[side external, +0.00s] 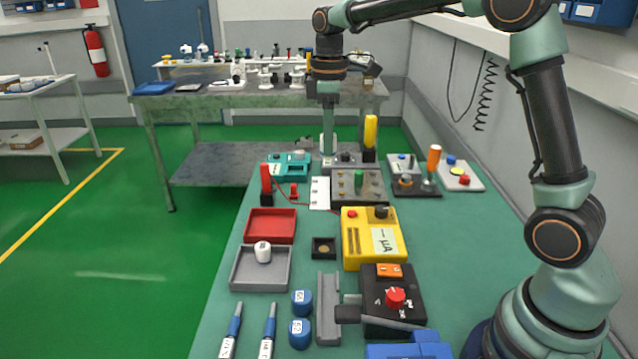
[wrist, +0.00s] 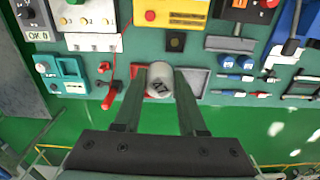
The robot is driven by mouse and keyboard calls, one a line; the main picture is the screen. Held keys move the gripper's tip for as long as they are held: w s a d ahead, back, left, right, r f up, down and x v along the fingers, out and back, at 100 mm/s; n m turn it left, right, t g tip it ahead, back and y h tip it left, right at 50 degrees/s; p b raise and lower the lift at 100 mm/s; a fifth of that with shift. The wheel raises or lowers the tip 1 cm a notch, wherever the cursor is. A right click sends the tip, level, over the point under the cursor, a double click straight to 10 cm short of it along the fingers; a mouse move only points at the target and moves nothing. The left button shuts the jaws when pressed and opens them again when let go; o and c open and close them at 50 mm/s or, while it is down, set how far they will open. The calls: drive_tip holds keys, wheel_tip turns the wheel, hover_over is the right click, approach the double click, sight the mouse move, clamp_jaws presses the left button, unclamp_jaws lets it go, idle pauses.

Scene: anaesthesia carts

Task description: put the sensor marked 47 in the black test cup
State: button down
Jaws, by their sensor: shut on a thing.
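My gripper (wrist: 163,80) is shut on a white cylindrical sensor marked 47 (wrist: 160,84), with a finger on either side of it. In the side external view my gripper (side external: 328,150) points down, high up and away from the black test cup. The black test cup (side external: 323,247) is a small square holder with a brownish round inside, left of the yellow meter. It also shows empty in the wrist view (wrist: 175,41). Another white sensor (side external: 263,252) stands in the grey tray (side external: 240,281); I cannot read its mark.
A red tray (side external: 270,226) lies behind the grey tray. The yellow meter (side external: 357,260) and a black box with a red knob (side external: 396,297) stand right of the cup. Blue sensors (side external: 300,334) and a grey channel (side external: 328,318) are in front. A tall red handle (side external: 266,178) rises behind.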

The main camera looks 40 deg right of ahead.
sight(317, 217)
drive_tip(key=s+a+m, duration=0.3)
drive_tip(key=s+m, duration=0.5)
drive_tip(key=s, duration=0.1)
drive_tip(key=w+d+n, duration=0.1)
drive_tip(key=w+n, duration=0.1)
drive_tip(key=w, duration=0.1)
drive_tip(key=w+d+n, duration=0.1)
drive_tip(key=w+n, duration=0.1)
drive_tip(key=n, duration=0.1)
drive_tip(key=w+d+n, duration=0.1)
drive_tip(key=w+n, duration=0.1)
drive_tip(key=w, duration=0.1)
drive_tip(key=shift+w, duration=0.35)
drive_tip(key=w+d+f+n, duration=0.2)
drive_tip(key=w+d+n, duration=0.2)
drive_tip(key=w+n, duration=0.4)
drive_tip(key=shift+f+n, duration=0.15)
drive_tip(key=shift+n, duration=1.05)
drive_tip(key=shift+d+f, duration=0.1)
drive_tip(key=shift+f, duration=0.05)
wheel_tip(317, 217, down, 19)
drive_tip(key=shift+f, duration=0.2)
drive_tip(key=shift+f, duration=0.25)
drive_tip(key=shift+c, duration=2.4)
unclamp_jaws()
